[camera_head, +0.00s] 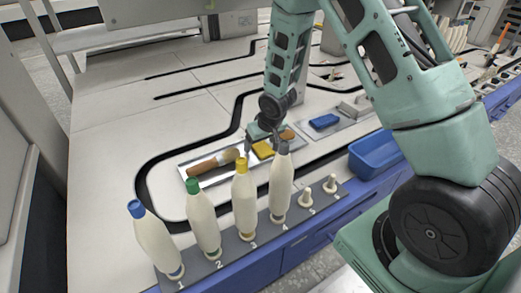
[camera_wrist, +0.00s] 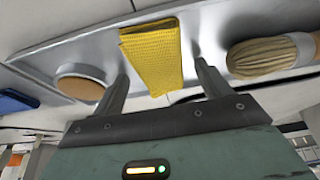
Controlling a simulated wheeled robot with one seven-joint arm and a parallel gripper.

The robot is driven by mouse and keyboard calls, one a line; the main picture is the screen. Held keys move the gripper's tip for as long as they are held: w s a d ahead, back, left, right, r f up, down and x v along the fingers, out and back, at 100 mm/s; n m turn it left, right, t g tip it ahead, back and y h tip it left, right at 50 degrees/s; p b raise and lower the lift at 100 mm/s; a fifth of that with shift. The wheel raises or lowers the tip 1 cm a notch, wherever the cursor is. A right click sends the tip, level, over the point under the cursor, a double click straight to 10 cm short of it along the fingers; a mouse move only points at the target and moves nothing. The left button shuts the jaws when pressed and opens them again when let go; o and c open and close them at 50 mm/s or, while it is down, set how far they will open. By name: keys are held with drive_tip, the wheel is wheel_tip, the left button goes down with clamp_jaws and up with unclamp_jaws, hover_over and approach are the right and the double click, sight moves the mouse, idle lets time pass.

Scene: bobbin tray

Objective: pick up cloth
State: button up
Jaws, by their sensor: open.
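The yellow cloth (camera_wrist: 152,57) lies folded on a silvery metal tray (camera_wrist: 208,30), with one end hanging towards my gripper in the wrist view. It also shows in the head view (camera_head: 263,150), partly hidden by my arm. My gripper (camera_wrist: 160,85) is open, with one finger on each side of the cloth's near end. I see no contact between the fingers and the cloth. In the head view my gripper (camera_head: 262,137) is over the tray, just behind the cloth, and its fingertips are hard to make out.
A brush (camera_head: 212,163) lies left of the cloth, and a round brown-topped item (camera_wrist: 80,84) sits on its other side. A blue block (camera_head: 323,121) lies farther right. Several upright bobbins (camera_head: 243,205) stand in front on a numbered rack. A blue bin (camera_head: 374,155) is at right.

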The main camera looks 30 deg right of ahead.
sight(262, 144)
drive_tip(key=c, duration=1.1)
drive_tip(key=shift+o, duration=0.2)
wheel_tip(262, 144, up, 10)
drive_tip(key=p, duration=0.6)
drive_tip(key=shift+o, duration=0.5)
drive_tip(key=shift+d, duration=0.1)
